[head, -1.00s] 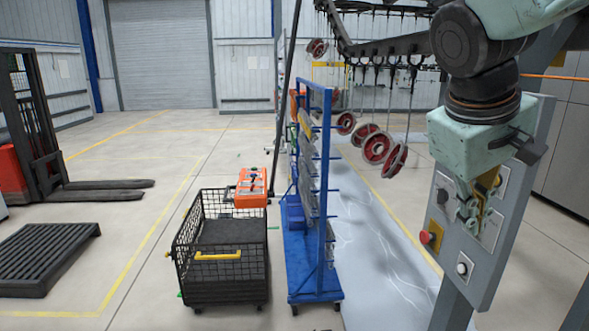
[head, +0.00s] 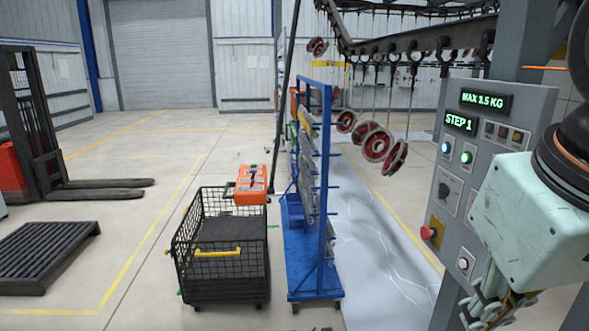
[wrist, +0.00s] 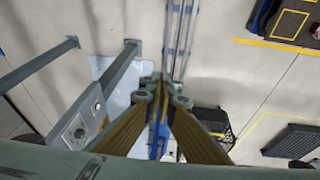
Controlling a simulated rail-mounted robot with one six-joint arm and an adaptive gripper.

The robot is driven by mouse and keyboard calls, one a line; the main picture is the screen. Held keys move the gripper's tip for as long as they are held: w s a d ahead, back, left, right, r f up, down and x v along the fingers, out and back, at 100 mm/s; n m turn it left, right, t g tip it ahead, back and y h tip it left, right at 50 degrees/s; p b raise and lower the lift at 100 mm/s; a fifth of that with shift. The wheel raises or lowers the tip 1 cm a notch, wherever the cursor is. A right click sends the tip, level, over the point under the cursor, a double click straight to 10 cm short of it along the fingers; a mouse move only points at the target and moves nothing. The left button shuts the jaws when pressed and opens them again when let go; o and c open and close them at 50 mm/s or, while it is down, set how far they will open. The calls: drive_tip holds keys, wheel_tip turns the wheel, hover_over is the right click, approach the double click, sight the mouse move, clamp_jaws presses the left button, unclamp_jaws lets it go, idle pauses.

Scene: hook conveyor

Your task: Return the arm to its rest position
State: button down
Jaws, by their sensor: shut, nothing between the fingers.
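My gripper (head: 490,305) is at the lower right of the head view, in front of the lower part of the grey control panel (head: 452,190). Its fingertips are partly cut off by the bottom of that picture. In the wrist view my gripper (wrist: 163,85) points down toward the floor, with its fingers together and nothing held between them. The panel also shows at the left of the wrist view (wrist: 75,130). In the head view its displays read "MAX 3.5 KG" and "STEP 1".
Red reels (head: 378,145) hang from the overhead hook conveyor (head: 400,45). A blue rack (head: 327,200) stands beside a black mesh cart (head: 215,275), with an orange hoist control box (head: 250,185) above the cart. A forklift (head: 40,130) and dark pallet (head: 45,258) are at left. Open floor lies between.

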drive_tip(key=shift+y, duration=0.4)
drive_tip(key=shift+s+a+f, duration=0.3)
drive_tip(key=shift+s+a, duration=0.1)
drive_tip(key=shift+s, duration=0.25)
drive_tip(key=shift+s+a+f, duration=0.3)
drive_tip(key=shift+s+a, duration=0.05)
drive_tip(key=shift+s, duration=0.25)
drive_tip(key=shift+s+a+f, duration=0.3)
drive_tip(key=shift+s+a, duration=0.1)
drive_tip(key=shift+s, duration=0.25)
idle(1.8)
